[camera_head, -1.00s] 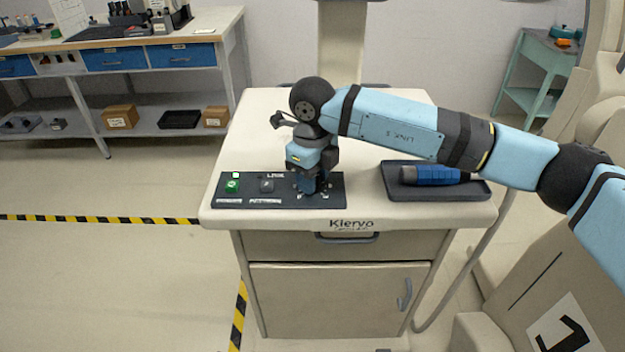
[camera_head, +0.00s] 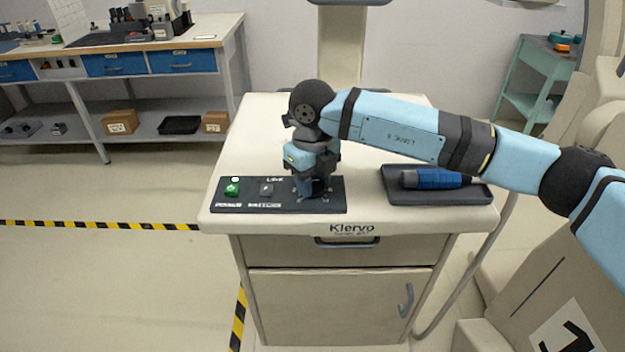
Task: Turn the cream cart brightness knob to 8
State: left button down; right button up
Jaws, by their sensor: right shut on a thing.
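The cream cart (camera_head: 400,218) stands in front of me, with the name Klervo on its front edge. A dark control panel (camera_head: 283,207) lies at the left front of its top. My right gripper (camera_head: 314,192) points down over the right end of the panel and is shut on the brightness knob. The gripper hides the knob, and its scale numbers cannot be read. My left gripper is not in view.
A dark tray (camera_head: 438,198) with a blue cylindrical tool (camera_head: 437,178) lies on the cart top at the right. A workbench (camera_head: 120,65) stands at the back left and a green cart (camera_head: 548,60) at the back right. Black and yellow tape (camera_head: 100,225) marks the floor.

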jog(key=o, duration=0.9)
jog(key=shift+o, duration=0.2)
notch_tip(320, 180, up, 14)
jog(key=shift+s+f, duration=0.1)
jog(key=shift+f, duration=0.1)
